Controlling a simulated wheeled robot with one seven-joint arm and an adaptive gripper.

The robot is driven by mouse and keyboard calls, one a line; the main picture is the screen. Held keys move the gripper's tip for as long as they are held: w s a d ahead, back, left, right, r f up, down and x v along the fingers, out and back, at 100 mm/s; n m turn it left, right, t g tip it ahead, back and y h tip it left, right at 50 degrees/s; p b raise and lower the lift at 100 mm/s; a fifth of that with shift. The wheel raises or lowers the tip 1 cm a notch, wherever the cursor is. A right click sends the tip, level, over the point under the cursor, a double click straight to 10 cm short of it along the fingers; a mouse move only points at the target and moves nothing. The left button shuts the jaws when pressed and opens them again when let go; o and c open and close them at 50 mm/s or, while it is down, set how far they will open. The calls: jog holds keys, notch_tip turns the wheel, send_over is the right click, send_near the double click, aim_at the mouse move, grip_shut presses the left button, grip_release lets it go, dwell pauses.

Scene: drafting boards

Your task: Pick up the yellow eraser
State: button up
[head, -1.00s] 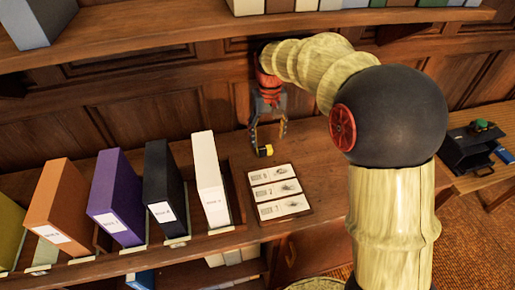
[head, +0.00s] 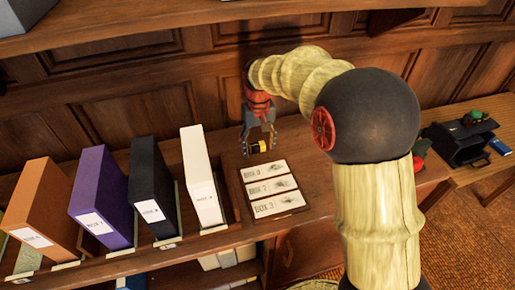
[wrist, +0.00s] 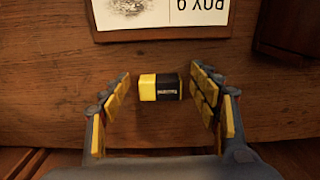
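The yellow eraser (wrist: 159,87) has a black sleeve on part of it. In the wrist view it lies on the wooden table between the two fingers of my gripper (wrist: 160,97), with a gap on each side. The fingers have yellow pads and are open. In the head view the eraser (head: 259,147) shows small between the fingertips of my gripper (head: 259,146), just behind the card tray. I cannot tell the exact height of the fingertips above the table.
A tray (head: 249,208) with three labelled cards lies just in front of the eraser. White (head: 201,175), black, purple and orange box files stand to the left. A wooden panel wall (head: 190,98) rises behind. A black organizer (head: 460,142) stands at the far right.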

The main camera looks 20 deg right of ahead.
jog(key=shift+c, duration=1.2)
jog(key=c, duration=0.9)
jog(key=shift+r, duration=0.15)
jog(key=shift+r, duration=0.25)
notch_tip(320, 180, up, 3)
jog(key=shift+s+d+r+p, duration=0.1)
jog(key=shift+s+r+p, duration=0.05)
jog(key=shift+p, duration=0.7)
jog(key=s+d+r+p, duration=0.1)
jog(key=s+d+r, duration=0.1)
jog(key=s+r, duration=0.1)
jog(key=s+d+r+p, duration=0.2)
jog(key=s+r, duration=0.1)
jog(key=s, duration=0.2)
jog(key=s+d+r+p, duration=0.2)
jog(key=s+r, duration=0.1)
jog(key=s, duration=0.1)
jog(key=shift+s, duration=0.15)
